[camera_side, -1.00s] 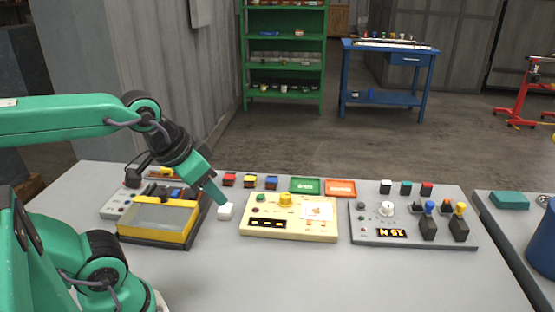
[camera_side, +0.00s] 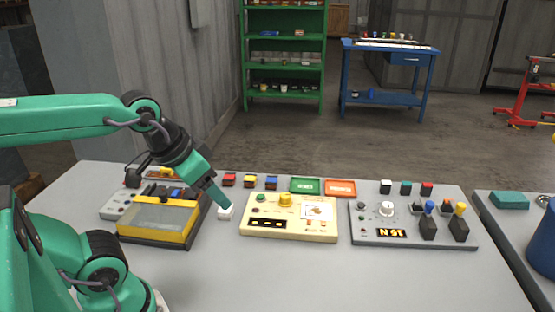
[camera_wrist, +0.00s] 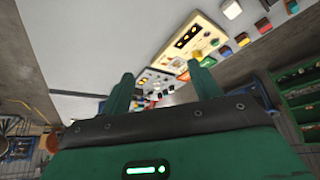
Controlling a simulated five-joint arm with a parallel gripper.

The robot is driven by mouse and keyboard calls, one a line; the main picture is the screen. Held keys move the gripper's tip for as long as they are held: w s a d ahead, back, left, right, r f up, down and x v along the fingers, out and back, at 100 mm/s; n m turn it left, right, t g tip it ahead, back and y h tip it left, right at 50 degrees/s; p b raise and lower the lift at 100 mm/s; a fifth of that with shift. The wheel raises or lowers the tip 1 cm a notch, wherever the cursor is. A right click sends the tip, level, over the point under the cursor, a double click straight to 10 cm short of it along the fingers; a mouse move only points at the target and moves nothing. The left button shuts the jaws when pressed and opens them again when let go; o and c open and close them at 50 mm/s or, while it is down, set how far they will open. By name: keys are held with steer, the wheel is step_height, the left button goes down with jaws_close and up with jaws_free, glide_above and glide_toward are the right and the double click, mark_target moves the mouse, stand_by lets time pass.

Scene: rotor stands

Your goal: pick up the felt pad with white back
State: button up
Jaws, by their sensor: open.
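A small white block (camera_side: 225,213), which looks like the white-backed pad, sits on the grey table just left of the cream control panel. It also shows in the wrist view (camera_wrist: 231,8) at the top edge. Its felt side cannot be made out. My gripper (camera_side: 227,206) is open, angled down with its tip right at the top of the block. The tip hides part of it, and I cannot tell whether they touch. In the wrist view the two green fingers of my gripper (camera_wrist: 163,86) stand apart with nothing held between them.
The cream panel (camera_side: 289,229) stands close on the right, the yellow-framed box (camera_side: 186,236) close on the left. Red (camera_side: 229,180), yellow (camera_side: 250,182) and blue (camera_side: 271,183) blocks stand behind. Another white-topped block (camera_side: 386,186) is at the back right. The table front is clear.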

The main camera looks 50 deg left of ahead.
steer(key=shift+w, duration=0.1)
steer(key=w+a+f+n+g, duration=0.3)
steer(key=w+a+f+n, duration=0.2)
steer(key=w+a, duration=0.5)
steer(key=a+f+n+g, duration=0.1)
steer(key=a+f, duration=0.2)
steer(key=w+a+f+n, duration=0.1)
steer(key=a+f, duration=0.3)
steer(key=w+a+f+n+g, duration=0.1)
steer(key=a+f, duration=0.3)
steer(key=shift+w+n+g, duration=0.25)
steer(key=shift+n+g, duration=0.05)
steer(key=shift+n, duration=0.1)
steer(key=shift+a+f, duration=0.25)
steer(key=shift+f, duration=1.35)
steer(key=shift+d+f, duration=0.1)
steer(key=shift+w+f, duration=0.1)
steer(key=shift+f, duration=2.35)
